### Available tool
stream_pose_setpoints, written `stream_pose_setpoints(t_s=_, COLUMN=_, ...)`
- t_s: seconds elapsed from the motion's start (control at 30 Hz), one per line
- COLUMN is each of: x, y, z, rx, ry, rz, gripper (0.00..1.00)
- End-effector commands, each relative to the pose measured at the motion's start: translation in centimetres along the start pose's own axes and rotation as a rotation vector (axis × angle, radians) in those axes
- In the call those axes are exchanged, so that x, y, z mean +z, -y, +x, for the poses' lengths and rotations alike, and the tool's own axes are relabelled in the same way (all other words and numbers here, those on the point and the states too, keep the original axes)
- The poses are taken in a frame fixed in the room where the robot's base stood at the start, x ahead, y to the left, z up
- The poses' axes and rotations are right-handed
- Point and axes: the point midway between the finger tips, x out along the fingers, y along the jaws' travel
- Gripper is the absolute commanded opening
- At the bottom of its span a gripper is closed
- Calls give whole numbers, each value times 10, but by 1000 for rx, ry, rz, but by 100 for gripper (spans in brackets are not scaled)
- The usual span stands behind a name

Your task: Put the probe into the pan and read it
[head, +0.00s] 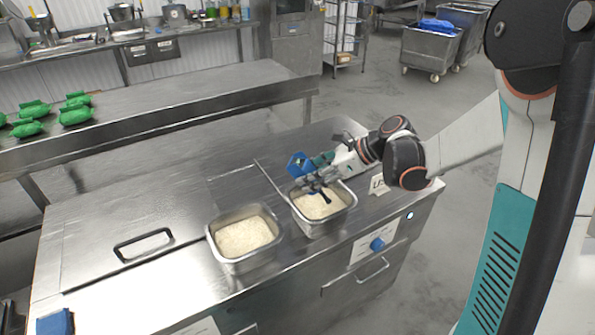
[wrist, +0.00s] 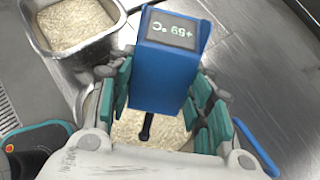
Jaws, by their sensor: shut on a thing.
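The blue probe (head: 299,165) has a dark display and a black stem. My gripper (head: 318,182) is shut on it, with teal finger pads on both sides of its body in the wrist view (wrist: 157,75). The display faces the wrist camera and seems to read +59 °C, though the digits are small. The probe is over the right-hand steel pan (head: 322,229), which holds white rice. The stem (wrist: 147,128) points down to the rice; I cannot tell how deep its tip sits. My gripper hides part of this pan.
A second steel pan (head: 243,263) of rice stands to the left on the steel counter (head: 120,285). A blue object (head: 55,322) lies at the counter's front left corner. Green bags (head: 75,115) lie on the bench behind. The counter left of the pans is mostly clear.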

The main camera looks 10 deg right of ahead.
Motion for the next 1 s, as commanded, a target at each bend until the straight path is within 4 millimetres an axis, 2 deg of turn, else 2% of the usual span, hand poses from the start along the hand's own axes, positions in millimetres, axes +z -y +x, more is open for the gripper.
stream_pose_setpoints(t_s=0.7, x=53, y=0, z=-42, rx=0, ry=0, rz=0, gripper=22)
stream_pose_setpoints(t_s=1.0, x=59, y=0, z=-46, rx=0, ry=0, rz=0, gripper=22)
